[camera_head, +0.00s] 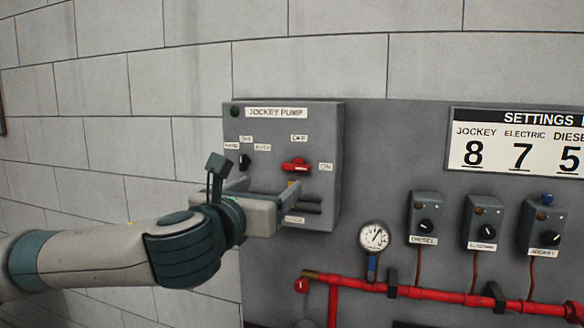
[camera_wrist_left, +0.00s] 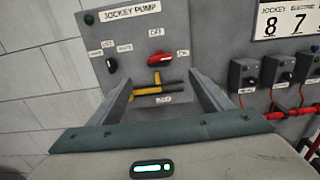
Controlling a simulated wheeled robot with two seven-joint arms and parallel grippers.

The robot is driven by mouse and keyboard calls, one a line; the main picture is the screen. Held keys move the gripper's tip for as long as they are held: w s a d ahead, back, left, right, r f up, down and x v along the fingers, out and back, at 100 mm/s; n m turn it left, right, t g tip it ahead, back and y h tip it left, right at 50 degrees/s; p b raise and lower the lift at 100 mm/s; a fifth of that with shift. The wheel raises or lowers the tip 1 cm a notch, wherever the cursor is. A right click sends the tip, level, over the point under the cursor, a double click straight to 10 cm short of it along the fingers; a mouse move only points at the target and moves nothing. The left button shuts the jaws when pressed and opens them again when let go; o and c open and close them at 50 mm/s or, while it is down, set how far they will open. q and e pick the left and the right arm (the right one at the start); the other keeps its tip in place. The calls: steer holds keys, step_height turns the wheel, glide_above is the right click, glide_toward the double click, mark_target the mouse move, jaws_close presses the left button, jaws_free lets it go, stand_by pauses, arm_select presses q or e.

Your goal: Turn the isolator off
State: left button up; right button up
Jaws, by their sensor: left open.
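The grey JOCKEY PUMP box (camera_head: 327,150) is mounted on the wall panel. Its isolator is a red handle (camera_head: 296,164), lying roughly level, with an OFF label above and an ON label to its right. The red handle also shows in the left wrist view (camera_wrist_left: 160,59), beyond the fingertips. My left gripper (camera_head: 268,190) is open and empty in front of the box, below and left of the red handle. In the left wrist view the fingers (camera_wrist_left: 163,84) are spread apart, and the handle appears between and above them. I cannot tell any contact. My right gripper is not in view.
A black selector knob (camera_head: 244,161) sits left of the isolator. A yellow and black part (camera_wrist_left: 158,92) lies below the red handle. To the right are a gauge (camera_head: 374,237), several small switch boxes (camera_head: 425,218) and a red pipe (camera_head: 430,293).

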mark_target(294, 169)
arm_select(q)
steer(key=p+x, duration=0.5)
steer(key=x, duration=0.8)
steer(key=shift+p, duration=0.3)
steer(key=shift+x, duration=0.9)
steer(key=shift+f, duration=0.1)
steer(key=shift+c, duration=0.3)
steer(key=c, duration=1)
